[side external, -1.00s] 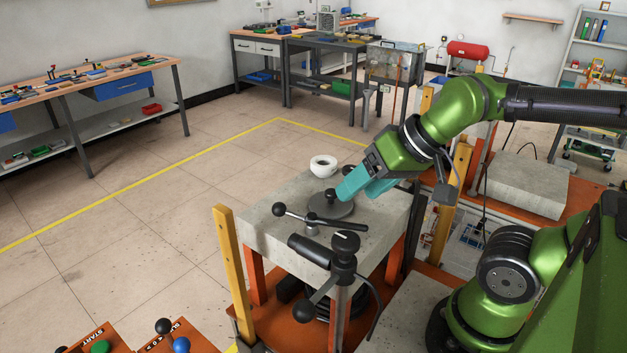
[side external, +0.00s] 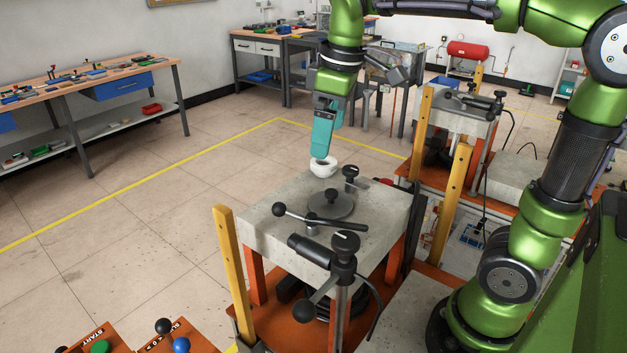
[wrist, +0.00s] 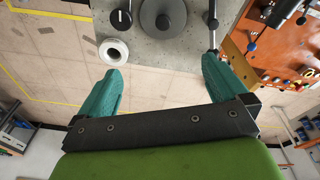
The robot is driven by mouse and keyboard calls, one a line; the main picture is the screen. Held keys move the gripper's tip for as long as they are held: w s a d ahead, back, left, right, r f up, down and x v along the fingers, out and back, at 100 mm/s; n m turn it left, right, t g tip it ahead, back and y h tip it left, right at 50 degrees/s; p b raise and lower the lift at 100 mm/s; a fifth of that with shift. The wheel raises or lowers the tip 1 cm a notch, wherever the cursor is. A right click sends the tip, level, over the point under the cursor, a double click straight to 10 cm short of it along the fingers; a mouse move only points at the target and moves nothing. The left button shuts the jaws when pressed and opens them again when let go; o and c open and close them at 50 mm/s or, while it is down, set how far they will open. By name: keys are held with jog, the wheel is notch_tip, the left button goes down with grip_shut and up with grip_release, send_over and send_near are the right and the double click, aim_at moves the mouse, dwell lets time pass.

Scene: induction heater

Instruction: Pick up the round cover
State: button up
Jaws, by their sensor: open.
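The round cover (side external: 330,208) is a flat dark grey disc with a black knob in its middle. It lies on the grey block-topped table, and it also shows at the top of the wrist view (wrist: 163,15). My gripper (side external: 329,142) has teal fingers and points down beyond the cover, near the table's far edge. In the wrist view my gripper (wrist: 162,65) is open and empty, its fingers wide apart, with the cover past the fingertips. Nothing hides the cover's top in the side view.
A white round cup-like piece (side external: 323,169) sits at the table's far corner, close to my fingertips. A black knob (side external: 350,173) stands behind the cover. A ball-ended lever (side external: 279,210) and a black clamp (side external: 345,245) stand in front. Yellow posts (side external: 232,275) flank the table.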

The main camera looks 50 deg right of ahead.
aim_at(331, 191)
notch_tip(331, 191, up, 4)
jog(key=n+g, duration=0.1)
jog(key=n, duration=0.3)
jog(key=shift+n+g, duration=0.4)
jog(key=f, duration=1.1)
jog(key=s+f, duration=0.1)
jog(key=f, duration=0.5)
jog(key=shift+r, duration=0.1)
jog(key=c, duration=1.1)
